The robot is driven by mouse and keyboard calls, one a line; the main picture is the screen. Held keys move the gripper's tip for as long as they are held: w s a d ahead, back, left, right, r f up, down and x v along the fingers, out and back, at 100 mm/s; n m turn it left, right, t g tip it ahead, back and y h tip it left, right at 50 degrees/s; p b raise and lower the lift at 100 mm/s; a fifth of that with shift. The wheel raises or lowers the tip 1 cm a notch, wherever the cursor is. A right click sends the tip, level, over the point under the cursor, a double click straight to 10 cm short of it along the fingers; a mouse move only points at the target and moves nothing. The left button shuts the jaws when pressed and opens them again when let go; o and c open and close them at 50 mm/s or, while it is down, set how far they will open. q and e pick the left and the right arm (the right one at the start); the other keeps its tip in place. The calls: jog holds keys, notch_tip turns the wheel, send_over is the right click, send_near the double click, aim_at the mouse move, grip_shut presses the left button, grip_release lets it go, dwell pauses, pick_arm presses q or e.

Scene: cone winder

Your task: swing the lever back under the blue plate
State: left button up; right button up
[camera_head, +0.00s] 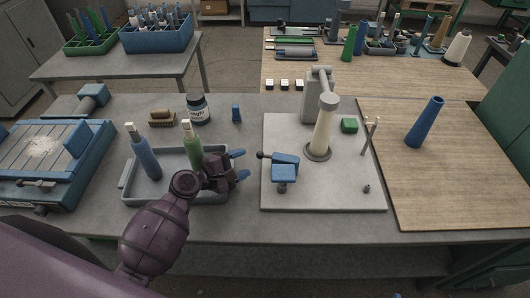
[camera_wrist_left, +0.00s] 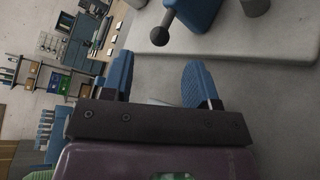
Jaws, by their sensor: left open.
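The blue plate (camera_head: 286,163) sits on a short post on the light grey base plate (camera_head: 300,203) of the winder. The lever's dark ball knob (camera_head: 261,155) sticks out to the left of the blue plate. In the left wrist view the knob (camera_wrist_left: 160,36) and a corner of the blue plate (camera_wrist_left: 198,12) show at the top, ahead of the fingers. My left gripper (camera_head: 239,164) is open and empty, its blue fingertips a little left of the knob. Both fingers (camera_wrist_left: 160,82) show apart in the wrist view. My right gripper is out of view.
A grey tray (camera_head: 128,190) with a blue and a green bobbin lies under and left of my left arm. A cream cone (camera_head: 323,130) stands behind the blue plate. A blue cone (camera_head: 424,122) stands on the wooden board.

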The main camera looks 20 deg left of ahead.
aim_at(259, 156)
pick_arm(q)
jog(key=x, duration=0.9)
jog(key=shift+f, duration=0.1)
jog(key=shift+b, duration=0.3)
grip_shut()
